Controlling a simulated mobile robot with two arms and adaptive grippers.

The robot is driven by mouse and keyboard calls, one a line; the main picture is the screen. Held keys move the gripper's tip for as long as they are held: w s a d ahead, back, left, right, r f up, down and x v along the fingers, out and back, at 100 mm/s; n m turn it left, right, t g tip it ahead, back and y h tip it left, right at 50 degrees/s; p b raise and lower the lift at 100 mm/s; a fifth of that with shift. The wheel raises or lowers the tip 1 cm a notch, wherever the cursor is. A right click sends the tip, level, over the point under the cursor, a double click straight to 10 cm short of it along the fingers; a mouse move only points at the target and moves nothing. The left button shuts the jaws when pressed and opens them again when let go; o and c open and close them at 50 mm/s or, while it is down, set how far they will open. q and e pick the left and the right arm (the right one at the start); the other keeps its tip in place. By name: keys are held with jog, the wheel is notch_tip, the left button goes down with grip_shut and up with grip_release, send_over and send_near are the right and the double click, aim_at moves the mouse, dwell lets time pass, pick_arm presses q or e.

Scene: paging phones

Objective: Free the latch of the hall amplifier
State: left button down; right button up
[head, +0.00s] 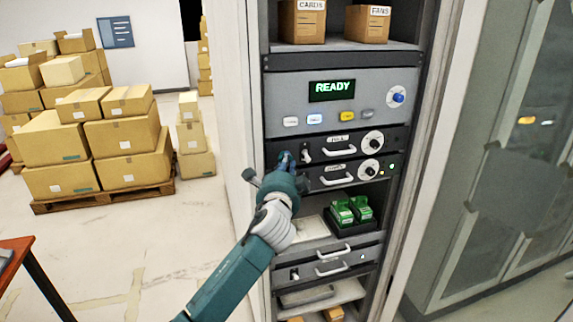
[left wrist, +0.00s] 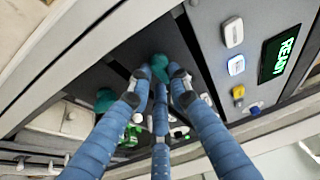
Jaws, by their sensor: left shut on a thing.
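The upper dark amplifier unit (head: 318,147), whose small label seems to read HALL, sits in the rack below the READY panel. It has a pale handle (head: 339,150), a small switch and a round dial (head: 373,141). My left gripper (head: 285,160) reaches the left end of this unit's front. In the left wrist view its blue fingers close on a green-teal knob (left wrist: 158,61), which appears to be the latch. The fingers hide most of the knob. A second teal knob (left wrist: 105,98) shows beside the fingers, apart from them. My right gripper is out of view.
A similar dark unit (head: 320,177) sits directly below. A grey panel with a READY display (head: 332,90) and several buttons is above. A tray of green parts (head: 352,212) is on a lower shelf. The rack's pale side post (head: 238,120) stands close left of the gripper.

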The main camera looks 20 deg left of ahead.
pick_arm(q)
jog(key=shift+a+r, duration=0.1)
jog(key=c, duration=1.9)
grip_release()
jog(key=shift+o, duration=0.2)
jog(key=shift+w, duration=0.1)
jog(key=v, duration=1.2)
jog(key=shift+a, duration=0.1)
